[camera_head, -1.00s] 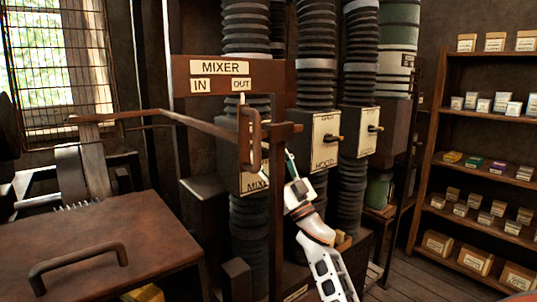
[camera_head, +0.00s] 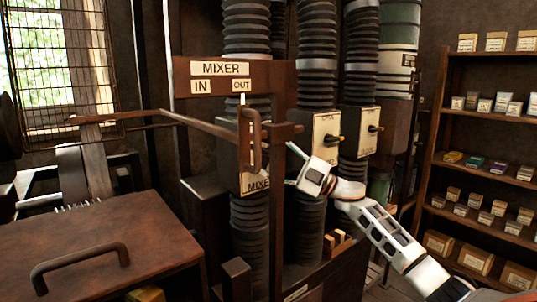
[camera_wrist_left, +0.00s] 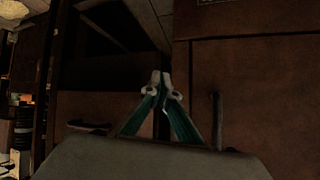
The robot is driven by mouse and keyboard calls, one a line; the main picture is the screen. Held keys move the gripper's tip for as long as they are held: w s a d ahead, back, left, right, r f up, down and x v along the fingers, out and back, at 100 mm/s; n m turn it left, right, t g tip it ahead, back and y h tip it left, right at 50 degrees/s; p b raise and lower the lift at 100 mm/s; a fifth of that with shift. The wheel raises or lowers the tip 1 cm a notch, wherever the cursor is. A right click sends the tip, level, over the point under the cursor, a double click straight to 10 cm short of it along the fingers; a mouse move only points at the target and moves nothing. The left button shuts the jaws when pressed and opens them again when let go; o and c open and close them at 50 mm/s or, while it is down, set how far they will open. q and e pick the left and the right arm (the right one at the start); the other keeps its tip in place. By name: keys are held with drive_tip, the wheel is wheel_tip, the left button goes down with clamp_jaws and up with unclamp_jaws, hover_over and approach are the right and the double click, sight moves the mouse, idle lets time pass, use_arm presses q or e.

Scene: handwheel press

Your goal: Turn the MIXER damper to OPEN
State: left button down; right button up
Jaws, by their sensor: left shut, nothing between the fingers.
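The MIXER damper box (camera_head: 252,178) is on the left duct in the head view, with part of its MIXER label showing. Its lever is hidden behind the hanging brown handle (camera_head: 256,140) and bar. My right gripper (camera_head: 287,163) is just right of this box, with its two fingers apart, one higher and one lower. I cannot tell whether they touch the lever. My left gripper is outside the head view. In the left wrist view, the left gripper (camera_wrist_left: 161,78) is shut and empty, its teal fingers meeting before dark brown panels.
A brown lid (camera_head: 90,235) with a handle is front left. Shelves (camera_head: 470,56) are right.

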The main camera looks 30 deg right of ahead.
drive_tip(key=n+g, duration=0.1)
drive_tip(key=n+g+p, duration=0.1)
drive_tip(key=n, duration=0.1)
drive_tip(key=shift+r+n+g+h, duration=0.25)
drive_tip(key=shift+n+g+h, duration=0.05)
drive_tip(key=shift+n+g, duration=0.1)
drive_tip(key=shift+n+g+h+p, duration=0.4)
drive_tip(key=shift+n+g+p, duration=0.2)
drive_tip(key=shift+n+p, duration=0.25)
drive_tip(key=shift+f+n+h+p, duration=0.2)
drive_tip(key=shift+n+h+p, duration=0.1)
drive_tip(key=shift+n+p, duration=0.1)
drive_tip(key=shift+f+g, duration=0.1)
drive_tip(key=shift+g, duration=0.2)
drive_tip(key=shift+f, duration=0.1)
drive_tip(key=o, duration=1.1)
drive_tip(key=shift+a, duration=0.1)
drive_tip(key=v, duration=1.2)
